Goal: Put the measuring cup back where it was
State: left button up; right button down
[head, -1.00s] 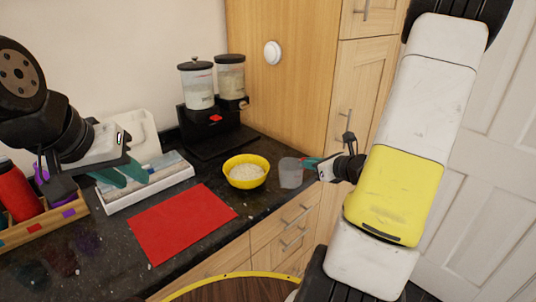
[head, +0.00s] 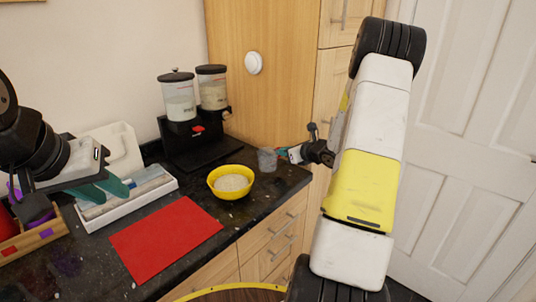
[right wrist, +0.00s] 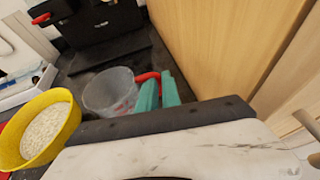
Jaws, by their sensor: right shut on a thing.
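The clear measuring cup (head: 267,161) is upright over the back right corner of the counter, right of the yellow bowl and in front of the dispenser. I cannot tell whether its base touches the counter. My right gripper (head: 283,153) is shut on its red handle. In the right wrist view the cup (right wrist: 108,92) looks empty, with red markings, and the teal fingers (right wrist: 158,91) close on the handle. My left gripper (head: 104,189) is open and empty over the white tray at the left.
A yellow bowl of rice-like grains (head: 230,182) stands left of the cup. A black-based dispenser (head: 195,140) stands behind, beside a wooden cabinet (head: 265,95). A red mat (head: 166,238), white tray (head: 150,194) and wooden box (head: 35,236) lie left. Dark counter is bare around the cup.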

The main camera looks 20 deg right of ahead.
jog(key=shift+s+f, duration=0.1)
jog(key=shift+f, duration=1.25)
jog(key=shift+f, duration=0.15)
jog(key=c, duration=1.5)
grip_release()
jog(key=shift+c, duration=0.2)
